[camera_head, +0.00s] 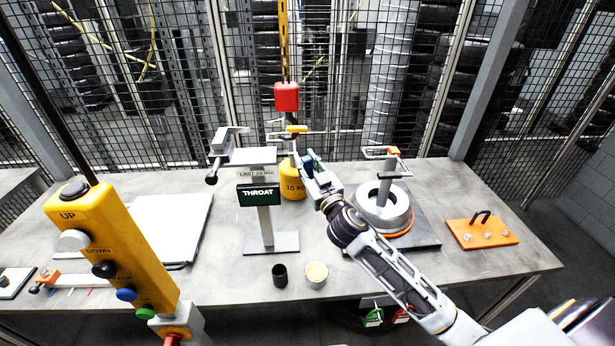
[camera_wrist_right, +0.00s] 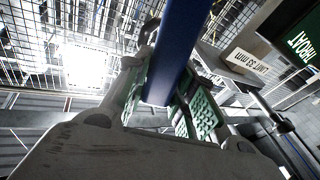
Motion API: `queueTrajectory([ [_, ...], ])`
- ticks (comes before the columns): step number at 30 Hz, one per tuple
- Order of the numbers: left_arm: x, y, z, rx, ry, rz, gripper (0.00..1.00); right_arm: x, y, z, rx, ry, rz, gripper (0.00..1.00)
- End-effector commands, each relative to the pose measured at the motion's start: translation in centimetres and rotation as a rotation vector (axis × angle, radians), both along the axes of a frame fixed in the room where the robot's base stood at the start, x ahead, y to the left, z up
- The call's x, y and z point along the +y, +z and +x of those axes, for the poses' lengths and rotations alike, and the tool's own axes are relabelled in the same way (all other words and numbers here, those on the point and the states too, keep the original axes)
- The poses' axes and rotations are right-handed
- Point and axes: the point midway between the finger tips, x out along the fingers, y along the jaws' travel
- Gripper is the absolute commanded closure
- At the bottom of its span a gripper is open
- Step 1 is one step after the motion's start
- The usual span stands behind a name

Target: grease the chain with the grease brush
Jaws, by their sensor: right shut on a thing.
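My right gripper (camera_head: 309,166) reaches in from the lower right over the middle of the table. It is shut on the blue handle of the grease brush (camera_wrist_right: 182,40), which stands up between the green finger pads in the right wrist view. The brush's tip is not clear in the head view. A yellow chain-like strand (camera_head: 284,45) hangs at the back middle, with a red block (camera_head: 287,97) at its lower end. The gripper is below and slightly right of the red block. I cannot tell whether the brush touches anything. My left gripper is not in view.
A grey stand with a THROAT sign (camera_head: 258,195) is left of my gripper. A yellow 10 kg weight (camera_head: 293,187) is behind it. A dark cup (camera_head: 280,277) and a cream-topped cup (camera_head: 316,281) stand in front. A yellow pendant (camera_head: 120,255) fills the left foreground.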

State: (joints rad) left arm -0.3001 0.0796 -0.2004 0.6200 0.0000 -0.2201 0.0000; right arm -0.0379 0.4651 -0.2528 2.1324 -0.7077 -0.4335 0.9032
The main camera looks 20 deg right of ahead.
Motion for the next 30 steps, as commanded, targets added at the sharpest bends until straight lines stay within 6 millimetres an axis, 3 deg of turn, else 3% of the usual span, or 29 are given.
queueTrajectory([
  [30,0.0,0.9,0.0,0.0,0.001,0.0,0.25,-0.7,15.2,1.7,-0.1,0.039,-0.084,1.0],
])
